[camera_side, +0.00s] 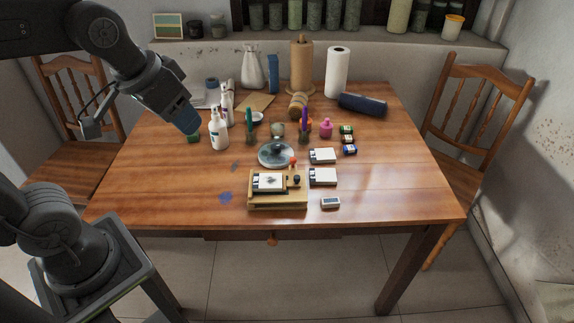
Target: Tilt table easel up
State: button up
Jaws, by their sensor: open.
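The table easel (278,201) is a small light-wood stand lying low and flat near the front middle of the table. A small white panel with a dark drawing (268,181) lies on it, and a dark round knob (297,180) shows at its right side. My gripper (188,124) is above the left part of the table, up and left of the easel and well apart from it. It is open and nothing shows in it. Its fingertips are small and partly merge with the things behind.
White bottles (219,132) stand close beside my gripper. A round glass dish (276,154) sits behind the easel, with small white boxes (322,177) and a grey timer (330,202) to its right. Paper rolls (337,72) stand at the back. The front left and right table areas are mostly clear.

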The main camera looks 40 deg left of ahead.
jog(key=w+g, duration=0.1)
jog(key=w, duration=0.6)
jog(key=n+g, duration=0.4)
send_over(293, 158)
notch_tip(293, 158, down, 17)
notch_tip(293, 158, down, 13)
jog(key=shift+f, duration=0.1)
grip_shut()
